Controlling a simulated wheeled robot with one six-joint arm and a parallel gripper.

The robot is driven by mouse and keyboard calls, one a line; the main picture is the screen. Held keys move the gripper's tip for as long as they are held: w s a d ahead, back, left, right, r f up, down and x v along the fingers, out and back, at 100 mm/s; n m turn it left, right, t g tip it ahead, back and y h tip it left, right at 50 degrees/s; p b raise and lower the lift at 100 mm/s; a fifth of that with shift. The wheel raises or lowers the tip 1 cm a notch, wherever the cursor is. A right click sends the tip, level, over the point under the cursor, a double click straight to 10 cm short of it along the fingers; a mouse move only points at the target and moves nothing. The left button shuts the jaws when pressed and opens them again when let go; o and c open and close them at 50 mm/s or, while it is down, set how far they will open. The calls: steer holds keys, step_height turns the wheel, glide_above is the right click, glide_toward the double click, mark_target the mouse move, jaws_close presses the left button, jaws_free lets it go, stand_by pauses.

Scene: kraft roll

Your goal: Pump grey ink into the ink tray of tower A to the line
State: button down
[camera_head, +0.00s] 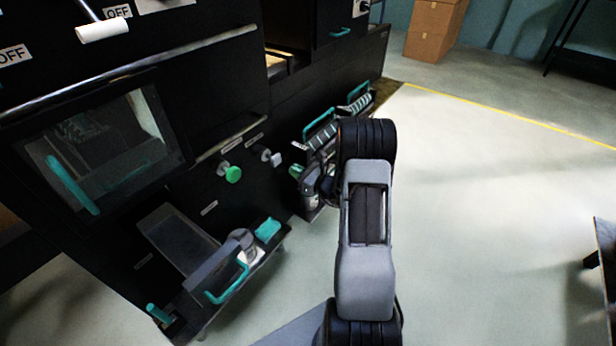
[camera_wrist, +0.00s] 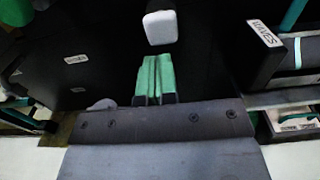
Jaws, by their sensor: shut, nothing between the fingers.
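My gripper (camera_head: 296,172) is shut and empty, its green fingers (camera_wrist: 155,78) together beside the dark machine front. A pale grey knob (camera_head: 275,159) on a short stem stands out from that front. In the wrist view the knob (camera_wrist: 160,27) is just beyond my fingertips, with a small dark gap in the picture. A green knob (camera_head: 233,174) sits to its left. A grey sloping tray (camera_head: 180,238) juts from the machine at lower left. I cannot tell which part is tower A's ink tray, and I see no ink or line.
A teal-handled unit (camera_head: 228,292) sticks out at lower left. Rollers with teal handles (camera_head: 322,136) line the machine beyond my gripper. Cardboard boxes (camera_head: 432,28) stand at the back. The floor (camera_head: 480,200) to the right is mostly clear; a dark table edge (camera_head: 605,250) shows at far right.

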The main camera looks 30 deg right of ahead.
mark_target(278, 163)
steer(key=shift+x, duration=2.7)
steer(key=b+x, duration=0.1)
steer(key=x, duration=0.2)
steer(key=shift+f, duration=0.2)
steer(key=shift+w+a+r+b, duration=0.15)
steer(key=shift+w+b, duration=0.1)
steer(key=shift+b, duration=0.05)
steer(key=shift+r, duration=0.1)
steer(key=shift+r, duration=0.15)
